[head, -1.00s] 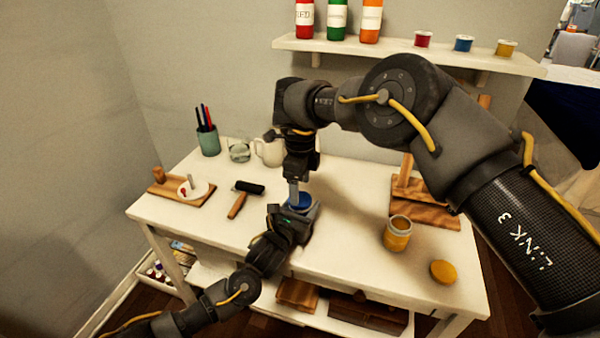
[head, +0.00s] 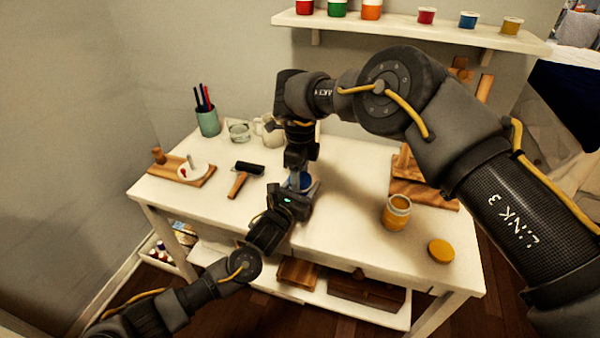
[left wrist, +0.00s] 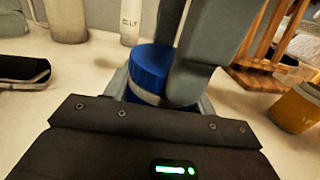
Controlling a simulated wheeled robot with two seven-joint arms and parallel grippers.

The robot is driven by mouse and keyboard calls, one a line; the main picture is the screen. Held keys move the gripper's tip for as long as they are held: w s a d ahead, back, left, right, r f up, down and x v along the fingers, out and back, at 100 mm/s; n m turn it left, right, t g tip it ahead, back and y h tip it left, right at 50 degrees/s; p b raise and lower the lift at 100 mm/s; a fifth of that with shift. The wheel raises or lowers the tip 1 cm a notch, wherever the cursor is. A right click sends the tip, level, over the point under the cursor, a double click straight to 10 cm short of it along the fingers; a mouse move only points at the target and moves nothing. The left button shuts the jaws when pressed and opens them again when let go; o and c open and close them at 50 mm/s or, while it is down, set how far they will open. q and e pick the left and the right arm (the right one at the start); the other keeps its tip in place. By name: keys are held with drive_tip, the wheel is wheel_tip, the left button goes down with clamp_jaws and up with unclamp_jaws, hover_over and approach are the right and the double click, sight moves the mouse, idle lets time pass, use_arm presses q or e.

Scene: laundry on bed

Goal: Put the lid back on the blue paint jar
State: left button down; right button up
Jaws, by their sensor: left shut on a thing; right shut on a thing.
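The blue lid (left wrist: 150,66) sits at the top of the blue paint jar (left wrist: 142,97) in the left wrist view. A pale band of the jar shows just under it; I cannot tell whether the lid is fully seated. My right gripper (head: 298,172) comes down from above and is shut on the lid. Its grey fingers hide the lid's right side in the left wrist view. My left gripper (head: 298,191) is shut on the jar low down, holding it upright at the table. The jar is mostly hidden in the head view, with a bit of blue showing.
An open yellow jar (head: 396,214) and its yellow lid (head: 440,251) are to the right on the white table (head: 345,246). A roller (head: 245,175), pen cup (head: 208,121), glass (head: 239,132) and palette board (head: 184,170) are on the left. A wooden stand (head: 424,195) is at the right.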

drive_tip(key=m, duration=1)
drive_tip(key=shift+a+f+m, duration=0.1)
drive_tip(key=shift+m, duration=0.2)
drive_tip(key=m, duration=1.1)
drive_tip(key=shift+m, duration=0.3)
drive_tip(key=o, duration=1.1)
drive_tip(key=shift+o, duration=0.2)
wheel_tip(320, 180, up, 12)
